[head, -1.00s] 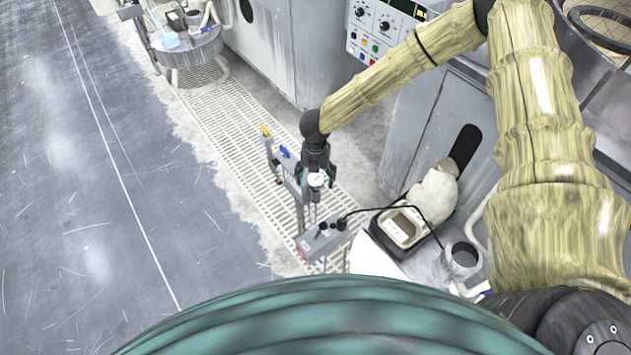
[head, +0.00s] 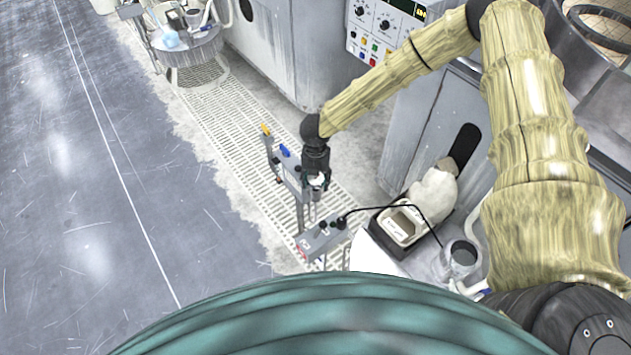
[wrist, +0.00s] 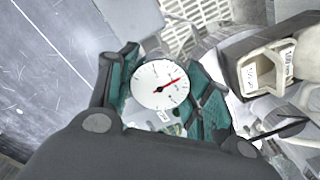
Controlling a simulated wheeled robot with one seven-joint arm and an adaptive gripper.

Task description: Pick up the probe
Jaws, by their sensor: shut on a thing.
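The probe (head: 317,180) has a round white dial and a slim body below it. In the wrist view its dial (wrist: 155,88), with a red needle, faces the camera between the green finger pads. My gripper (head: 316,184) points down and is shut on the probe, with the fingers on either side of the dial. The probe stands about upright beside a grey stand. Its lower end is small in the head view, so I cannot tell whether it touches anything below.
A grey box with black knobs (head: 323,241) and a cable sits just below. A grey cabinet stands behind. The floor at left (head: 90,200) is clear.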

